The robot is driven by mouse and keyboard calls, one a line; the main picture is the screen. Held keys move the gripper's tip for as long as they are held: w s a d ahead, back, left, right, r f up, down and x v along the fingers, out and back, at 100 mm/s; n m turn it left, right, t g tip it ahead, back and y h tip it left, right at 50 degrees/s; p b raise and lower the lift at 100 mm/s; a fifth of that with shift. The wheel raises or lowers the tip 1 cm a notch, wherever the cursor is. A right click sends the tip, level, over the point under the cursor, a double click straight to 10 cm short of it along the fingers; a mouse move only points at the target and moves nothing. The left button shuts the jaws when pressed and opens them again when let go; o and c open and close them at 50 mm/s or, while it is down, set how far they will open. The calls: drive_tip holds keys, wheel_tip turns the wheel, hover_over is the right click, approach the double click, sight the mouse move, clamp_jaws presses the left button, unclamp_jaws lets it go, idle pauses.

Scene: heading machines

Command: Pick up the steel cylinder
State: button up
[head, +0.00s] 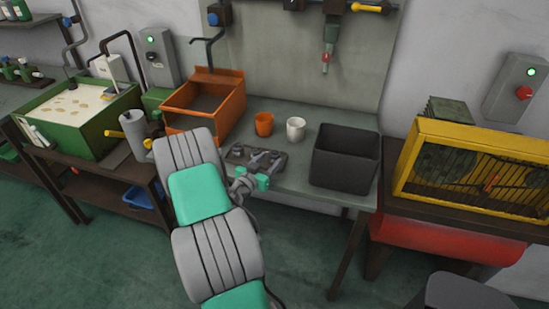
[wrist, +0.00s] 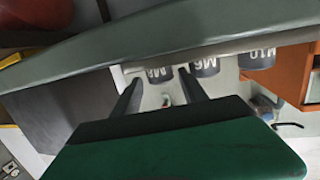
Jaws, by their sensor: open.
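A dark grey rack (head: 238,154) with several small grey round pieces lies on the bench, just beyond my gripper (head: 262,182) in the head view. I cannot tell which piece is the steel cylinder. The wrist view appears upside down. It shows grey round shapes marked M6 (wrist: 206,68) and M10 (wrist: 258,60), and a third, partly hidden one (wrist: 158,74) by the fingertips. My gripper (wrist: 156,76) is open, its two dark fingers apart. No piece is clearly held between them. My gripper's green body hides the lower part of the wrist view.
On the bench (head: 300,182), an orange cup (head: 264,124) and a white mug (head: 296,128) stand behind the rack. A dark crate (head: 345,168) is to the right, an orange bin (head: 190,122) to the left. A yellow-framed machine (head: 410,165) stands farther right.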

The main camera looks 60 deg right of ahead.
sight(271, 158)
drive_tip(key=d, duration=0.1)
drive_tip(key=d+p, duration=0.1)
drive_tip(key=d, duration=0.2)
drive_tip(key=shift+s+d+f, duration=0.1)
drive_tip(key=shift+d+f, duration=0.15)
drive_tip(key=shift+a, duration=0.1)
clamp_jaws()
